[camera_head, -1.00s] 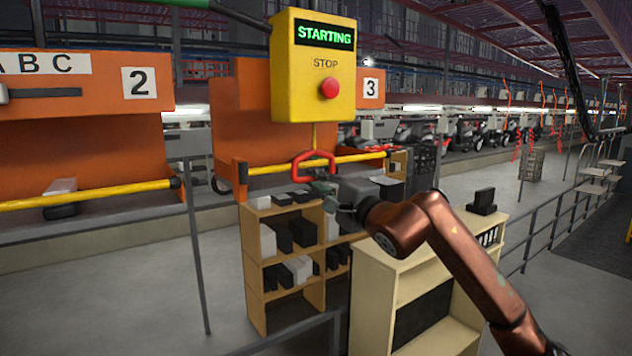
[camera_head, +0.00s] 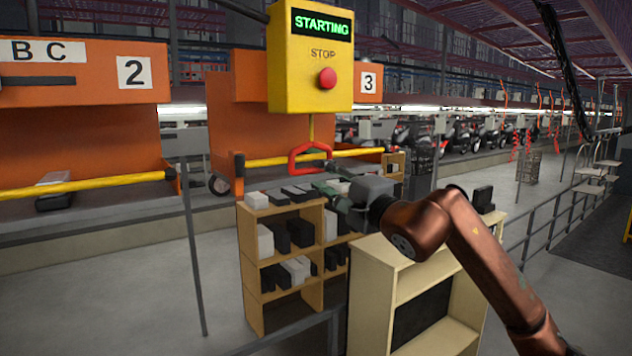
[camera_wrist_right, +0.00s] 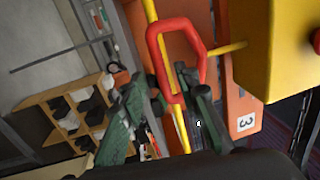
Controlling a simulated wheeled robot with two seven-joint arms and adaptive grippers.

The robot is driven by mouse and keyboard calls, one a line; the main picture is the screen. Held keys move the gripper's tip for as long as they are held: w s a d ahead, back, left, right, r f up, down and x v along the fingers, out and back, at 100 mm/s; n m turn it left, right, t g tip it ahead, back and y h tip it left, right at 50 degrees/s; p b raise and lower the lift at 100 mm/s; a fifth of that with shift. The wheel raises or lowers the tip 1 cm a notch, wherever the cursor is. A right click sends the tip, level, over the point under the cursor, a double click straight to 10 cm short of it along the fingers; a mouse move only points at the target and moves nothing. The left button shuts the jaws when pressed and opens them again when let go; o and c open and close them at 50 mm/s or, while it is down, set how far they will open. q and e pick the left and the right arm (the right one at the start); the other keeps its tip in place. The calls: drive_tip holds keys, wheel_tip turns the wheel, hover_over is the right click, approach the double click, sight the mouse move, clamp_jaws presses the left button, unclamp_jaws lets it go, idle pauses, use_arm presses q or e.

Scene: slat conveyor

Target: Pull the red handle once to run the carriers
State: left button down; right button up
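The red handle (camera_head: 297,158) is a loop hanging under a yellow control box (camera_head: 283,75). The box display reads STARTING, with a red STOP button (camera_head: 328,78) below. My right gripper (camera_head: 322,187) is just below the handle in the head view. In the right wrist view the handle (camera_wrist_right: 203,62) shows large, its lower part near the open green fingers of my right gripper (camera_wrist_right: 165,98). Whether they touch it I cannot tell. The orange carriers (camera_head: 105,140) stand behind, marked 2 and 3. My left gripper is not in view.
A wooden shelf (camera_head: 243,245) with black and white boxes stands below the handle. A cream cabinet (camera_head: 370,290) is beside it, under my right arm. Yellow rails (camera_head: 90,184) run along the carriers. A grey railing (camera_head: 540,240) is at right.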

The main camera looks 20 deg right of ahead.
drive_tip(key=shift+b+v, duration=1.1)
drive_tip(key=shift+v, duration=1.5)
idle(5.4)
